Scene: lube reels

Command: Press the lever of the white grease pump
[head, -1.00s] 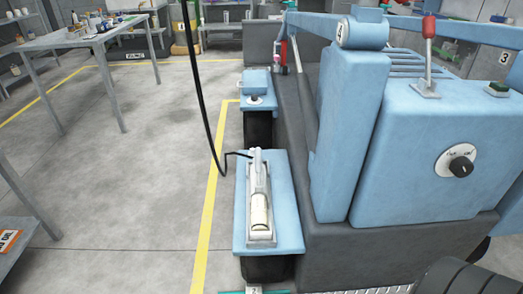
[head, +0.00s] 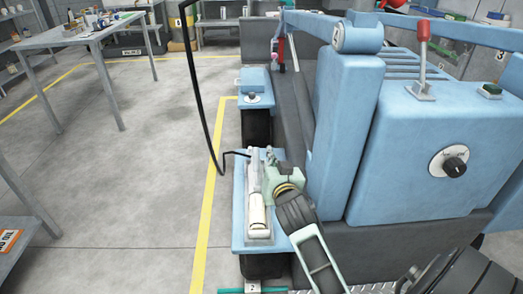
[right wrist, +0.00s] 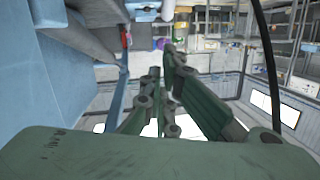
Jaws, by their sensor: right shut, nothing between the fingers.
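The white grease pump (head: 259,215) lies lengthwise on a light blue block (head: 239,225) at the side of the large blue machine. A black hose runs from its far end. My right gripper (head: 270,155) is at the far end of the pump, close against its right side. Its fingers are shut and empty; they also show together in the right wrist view (right wrist: 170,75). I cannot tell whether they touch the lever. The pump cannot be made out in the right wrist view. My left gripper is not in view.
The blue machine (head: 420,150), with a red-handled lever (head: 423,50) and a black knob (head: 455,167), stands close to the right of my right arm. The black hose (head: 201,105) hangs to the left.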

